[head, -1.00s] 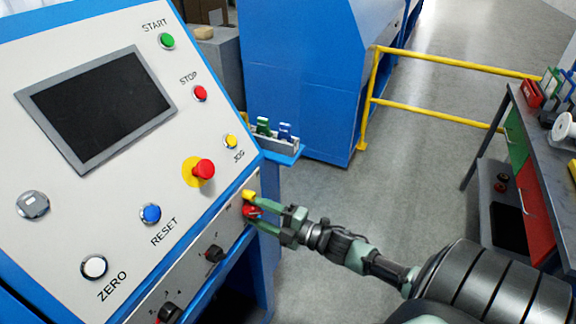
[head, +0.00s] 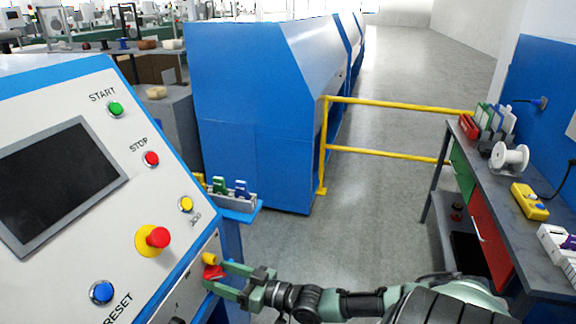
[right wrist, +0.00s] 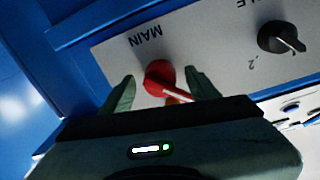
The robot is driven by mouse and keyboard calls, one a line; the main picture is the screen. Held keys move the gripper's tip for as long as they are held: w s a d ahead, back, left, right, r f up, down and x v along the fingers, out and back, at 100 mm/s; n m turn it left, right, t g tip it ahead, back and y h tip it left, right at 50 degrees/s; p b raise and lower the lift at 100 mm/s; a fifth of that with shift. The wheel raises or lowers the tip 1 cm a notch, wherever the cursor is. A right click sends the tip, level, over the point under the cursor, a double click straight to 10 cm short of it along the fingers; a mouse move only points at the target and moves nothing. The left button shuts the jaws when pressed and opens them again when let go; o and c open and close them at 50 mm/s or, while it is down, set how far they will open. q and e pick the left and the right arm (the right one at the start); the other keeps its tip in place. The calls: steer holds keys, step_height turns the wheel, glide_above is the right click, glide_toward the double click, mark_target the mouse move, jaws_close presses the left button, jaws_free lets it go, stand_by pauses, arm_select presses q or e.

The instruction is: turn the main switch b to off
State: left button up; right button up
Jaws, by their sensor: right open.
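The main switch is a red rotary knob with a pale pointer line, on the lower front panel of the control console; it shows in the head view (head: 213,272) and, under the label MAIN, in the right wrist view (right wrist: 160,78). My right gripper (head: 226,278) is open, its green fingers reaching to the knob. In the right wrist view the two fingertips (right wrist: 160,86) stand on either side of the red knob, with a gap on each side. Part of the knob's lower end is hidden by my gripper body. My left gripper is not in view.
The console's sloped panel (head: 120,210) carries a red emergency button (head: 158,237) and several other buttons. A black selector knob (right wrist: 280,38) sits beside the main switch. A yellow rail (head: 400,106) and a workbench (head: 500,215) stand to the right, with free floor between.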

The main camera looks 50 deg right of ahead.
steer(key=v, duration=0.8)
steer(key=s+d+f+g+h+b, duration=0.1)
steer(key=s+f, duration=0.1)
steer(key=f, duration=0.8)
steer(key=s+d+f+g+h+b, duration=0.2)
steer(key=f, duration=0.9)
steer(key=s+d+f+g+h+b, duration=0.2)
steer(key=s+f, duration=0.1)
steer(key=f, duration=0.7)
steer(key=shift+d+f+m, duration=0.15)
steer(key=shift+d+m, duration=0.05)
steer(key=shift+m, duration=0.1)
steer(key=s+a+f+g+h, duration=0.1)
steer(key=s+a+f+g, duration=0.1)
steer(key=s+f, duration=0.4)
steer(key=s+a+f+g, duration=0.25)
steer(key=s+f, duration=0.25)
steer(key=f, duration=0.3)
steer(key=s+a+f+g, duration=0.3)
steer(key=s+a, duration=0.3)
steer(key=s, duration=0.3)
steer(key=s+a+f+n+g, duration=0.1)
steer(key=s+a+f+g, duration=0.2)
steer(key=s+a+f, duration=0.3)
steer(key=s, duration=0.3)
steer(key=shift+f, duration=0.3)
